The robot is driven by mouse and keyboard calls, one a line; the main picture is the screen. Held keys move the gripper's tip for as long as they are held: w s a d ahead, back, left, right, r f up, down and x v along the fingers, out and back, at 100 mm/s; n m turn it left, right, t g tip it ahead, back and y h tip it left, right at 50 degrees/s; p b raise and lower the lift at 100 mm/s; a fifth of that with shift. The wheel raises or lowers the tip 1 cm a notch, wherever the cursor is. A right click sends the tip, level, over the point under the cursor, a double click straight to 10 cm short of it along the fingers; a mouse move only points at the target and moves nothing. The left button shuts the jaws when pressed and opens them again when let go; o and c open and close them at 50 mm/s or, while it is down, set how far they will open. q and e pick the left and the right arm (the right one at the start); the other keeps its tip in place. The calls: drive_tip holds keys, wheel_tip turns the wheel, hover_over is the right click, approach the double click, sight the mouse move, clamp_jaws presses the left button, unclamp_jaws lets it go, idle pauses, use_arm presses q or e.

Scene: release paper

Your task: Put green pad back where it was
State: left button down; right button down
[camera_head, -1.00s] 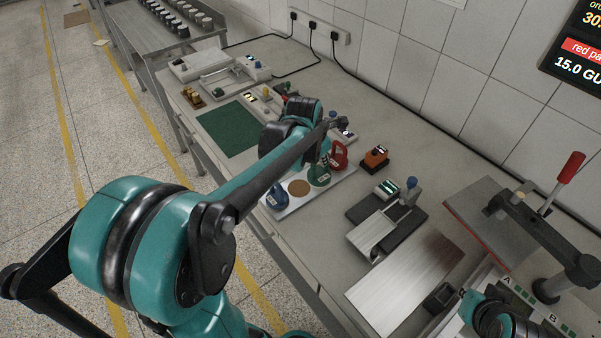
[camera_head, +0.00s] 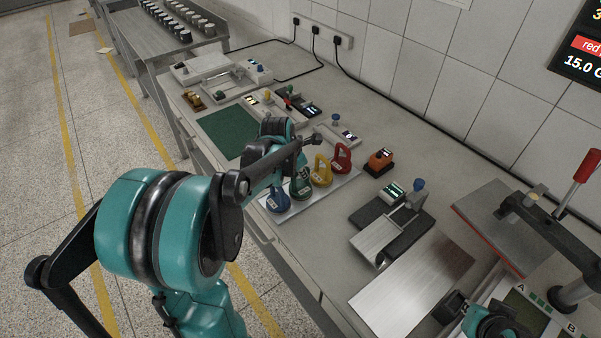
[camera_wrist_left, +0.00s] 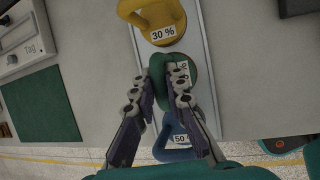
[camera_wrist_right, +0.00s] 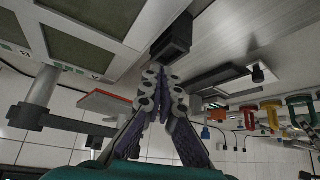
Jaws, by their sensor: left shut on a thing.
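The green pad (camera_head: 301,185) sits on the white tray (camera_head: 347,177) between the blue pad (camera_head: 277,201) and the yellow pad (camera_head: 321,172). My left gripper (camera_wrist_left: 165,72) is shut on the green pad's upright handle; the left wrist view shows the green pad (camera_wrist_left: 190,72) beneath the fingers, its label partly covered. The brown round spot under it is hidden. The red pad (camera_head: 341,157) stands at the tray's far end. My right gripper (camera_wrist_right: 161,76) looks shut and empty, close to a black block (camera_wrist_right: 172,42).
A dark green mat (camera_head: 228,131) lies left of the tray. An orange device (camera_head: 380,161), a scale-like device (camera_head: 395,215) and a metal plate (camera_head: 412,277) are on the right. A press with a red lever (camera_head: 588,166) stands at the far right.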

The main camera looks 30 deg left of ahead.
use_arm(q)
drive_tip(key=shift+w, duration=0.1)
drive_tip(key=c, duration=1.6)
unclamp_jaws()
drive_tip(key=shift+o, duration=0.2)
drive_tip(key=shift+r, duration=0.1)
use_arm(e)
drive_tip(key=shift+r, duration=0.1)
